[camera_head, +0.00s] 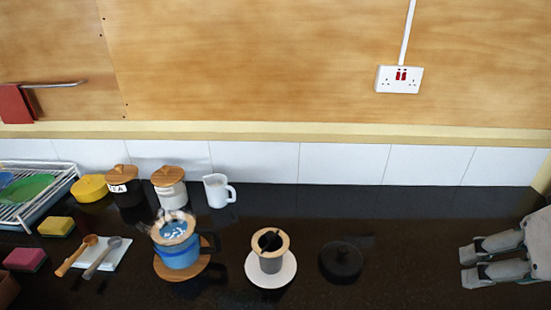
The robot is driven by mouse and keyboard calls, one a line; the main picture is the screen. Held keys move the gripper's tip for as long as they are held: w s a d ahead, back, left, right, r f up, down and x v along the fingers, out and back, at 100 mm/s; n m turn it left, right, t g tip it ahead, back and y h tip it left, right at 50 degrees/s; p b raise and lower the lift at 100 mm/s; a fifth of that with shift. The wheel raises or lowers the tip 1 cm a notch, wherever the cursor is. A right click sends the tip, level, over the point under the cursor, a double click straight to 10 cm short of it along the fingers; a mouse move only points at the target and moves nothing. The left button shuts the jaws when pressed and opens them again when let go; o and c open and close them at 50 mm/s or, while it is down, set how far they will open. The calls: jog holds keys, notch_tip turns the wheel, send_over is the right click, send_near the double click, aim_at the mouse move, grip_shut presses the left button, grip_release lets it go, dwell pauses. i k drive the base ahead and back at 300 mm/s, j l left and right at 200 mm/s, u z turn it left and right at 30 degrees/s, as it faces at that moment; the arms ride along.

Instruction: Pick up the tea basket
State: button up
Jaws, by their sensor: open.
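A steaming blue mug (178,254) with a wooden ring rim stands on a wooden coaster (206,268) left of the basket. Behind are a white jug (217,191) and wooden-lidded jars (169,192). Spoons, sponges and a dish rack (30,216) are left. The right counter is mostly clear.

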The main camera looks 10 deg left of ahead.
aim_at(270, 243)
jog(key=j+u, duration=0.15)
jog(key=u, duration=0.25)
jog(key=j+u, duration=0.1)
jog(key=u, duration=0.25)
